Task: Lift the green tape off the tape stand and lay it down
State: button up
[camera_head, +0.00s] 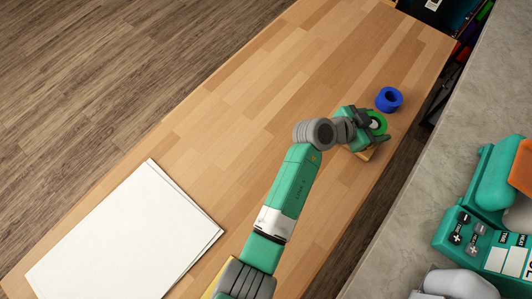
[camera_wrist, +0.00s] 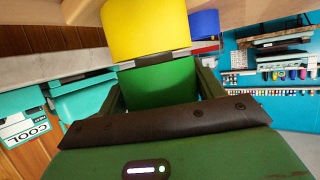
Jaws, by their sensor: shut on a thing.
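The green tape (camera_head: 378,120) is at my gripper, near the right edge of the wooden table (camera_head: 240,110). In the wrist view the green tape (camera_wrist: 160,86) sits between the two fingers of my gripper (camera_wrist: 160,72), which is shut on it. A yellow roll (camera_wrist: 146,30) shows just beyond the green tape, on the table side, close against it; I cannot tell whether they touch. A small light wooden piece (camera_head: 368,154) beside my gripper may be part of the tape stand. My gripper and arm hide most of the stand.
A blue roll (camera_head: 389,99) stands on the table just beyond my gripper; it also shows in the wrist view (camera_wrist: 203,23). White sheets (camera_head: 125,235) lie at the lower left. The middle of the table is clear.

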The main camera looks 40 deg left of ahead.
jog(key=shift+r+p, duration=1.65)
jog(key=shift+r, duration=1.6)
